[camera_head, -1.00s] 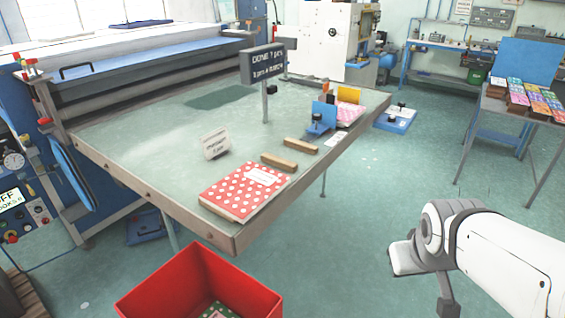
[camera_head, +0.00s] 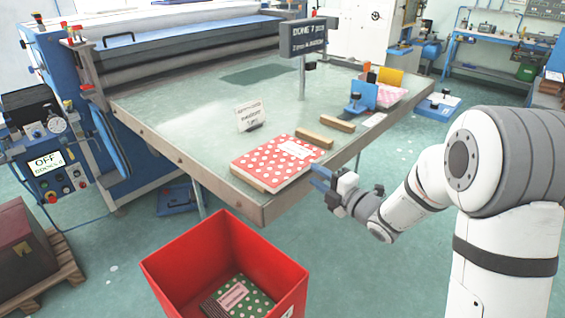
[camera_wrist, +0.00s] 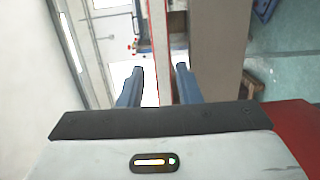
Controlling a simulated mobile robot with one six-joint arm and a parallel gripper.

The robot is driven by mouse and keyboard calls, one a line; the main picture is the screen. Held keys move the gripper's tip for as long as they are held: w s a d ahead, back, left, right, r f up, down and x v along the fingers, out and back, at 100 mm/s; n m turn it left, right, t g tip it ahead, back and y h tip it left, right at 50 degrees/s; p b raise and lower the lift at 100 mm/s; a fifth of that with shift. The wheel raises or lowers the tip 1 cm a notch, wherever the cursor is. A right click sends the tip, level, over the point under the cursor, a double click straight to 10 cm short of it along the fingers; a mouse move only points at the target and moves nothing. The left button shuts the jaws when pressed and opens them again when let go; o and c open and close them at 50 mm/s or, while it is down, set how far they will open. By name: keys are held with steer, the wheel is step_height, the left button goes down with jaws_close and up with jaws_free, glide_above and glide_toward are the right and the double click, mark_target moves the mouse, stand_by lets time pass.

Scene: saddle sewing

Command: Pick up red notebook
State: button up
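The red notebook (camera_head: 285,155) with white dots and a pale label lies flat near the front corner of the work table (camera_head: 190,135), on what looks like a stack. My gripper (camera_head: 318,178) is at the table's right front edge, close beside the notebook's right side. In the wrist view its two blue fingers (camera_wrist: 158,70) are apart. A thin red-edged strip, apparently the notebook's side (camera_wrist: 160,40), shows in line with the gap between them. I cannot tell whether the fingertips reach around it.
Two wooden bars (camera_head: 326,130) and a small white sign (camera_head: 250,116) stand just behind the notebook. A red bin (camera_head: 180,262) holding a green dotted notebook (camera_head: 240,297) is below the table's front edge. A post sign (camera_head: 303,38) rises further back.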

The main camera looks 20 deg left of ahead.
mark_target(306, 169)
steer(key=shift+w+a, duration=0.1)
steer(key=shift+a, duration=0.35)
steer(key=p+x, duration=0.2)
steer(key=x, duration=0.4)
steer(key=shift+w+a+f, duration=0.15)
steer(key=shift+w+a, duration=0.05)
steer(key=shift+w, duration=0.15)
steer(key=shift+c, duration=0.3)
jaws_close()
